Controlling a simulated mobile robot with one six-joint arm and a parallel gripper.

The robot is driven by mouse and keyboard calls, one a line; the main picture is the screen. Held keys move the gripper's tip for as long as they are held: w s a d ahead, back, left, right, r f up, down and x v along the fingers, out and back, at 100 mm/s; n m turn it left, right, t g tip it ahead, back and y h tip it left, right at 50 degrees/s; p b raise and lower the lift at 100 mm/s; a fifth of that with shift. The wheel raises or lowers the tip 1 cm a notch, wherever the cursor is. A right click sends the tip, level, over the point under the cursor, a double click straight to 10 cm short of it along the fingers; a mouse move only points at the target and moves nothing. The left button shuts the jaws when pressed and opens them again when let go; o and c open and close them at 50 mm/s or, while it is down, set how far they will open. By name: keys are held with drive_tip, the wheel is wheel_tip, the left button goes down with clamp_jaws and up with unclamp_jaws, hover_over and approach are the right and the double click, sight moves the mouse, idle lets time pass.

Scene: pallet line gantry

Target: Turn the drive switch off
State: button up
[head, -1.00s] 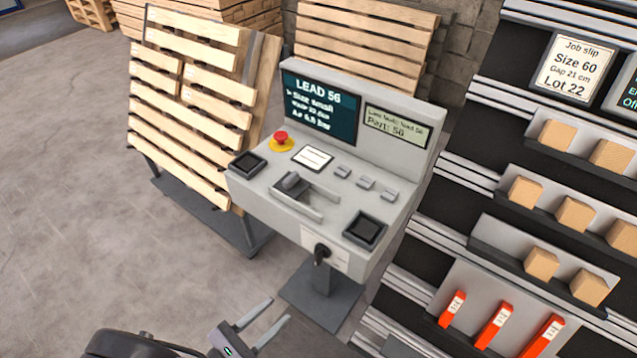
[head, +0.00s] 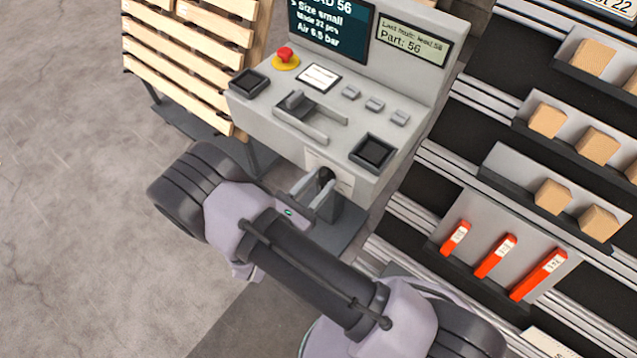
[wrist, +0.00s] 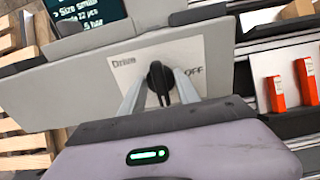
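The drive switch (wrist: 158,78) is a black rotary knob on a white label plate (wrist: 205,52) on the console's front. The plate reads "Drive" at left and "OFF" at right of the knob. The knob's bar stands nearly upright in the wrist view, its lower end leaning slightly right. In the head view the switch (head: 325,175) is partly covered by my gripper (head: 314,184). My gripper (wrist: 159,76) has one finger on each side of the knob, with narrow gaps showing; it looks open. Part of the label is hidden behind the fingers.
The console (head: 240,105) carries a red emergency button (head: 286,56), a U-shaped handle (head: 320,125), small grey buttons and two screens. A slatted pallet (head: 190,50) leans at left. A rack with wooden blocks (head: 547,120) and red tags (head: 497,256) stands at right.

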clamp_jaws()
drive_tip(key=shift+n, duration=0.3)
drive_tip(key=n+p, duration=0.2)
drive_tip(key=n, duration=0.1)
drive_tip(key=shift+w+a+n, duration=0.1)
drive_tip(key=shift+n, duration=0.2)
drive_tip(key=shift+w+a+f+n+p, duration=0.15)
drive_tip(key=shift+n+p, duration=0.15)
drive_tip(key=shift+n, duration=1.95)
drive_tip(key=shift+s+d+f+n+p, duration=0.1)
drive_tip(key=shift+n+p, duration=0.2)
drive_tip(key=shift+n, duration=2)
drive_tip(key=shift+w+a+f+n+p, duration=0.15)
drive_tip(key=shift+n+p, duration=0.15)
drive_tip(key=shift+n, duration=1.95)
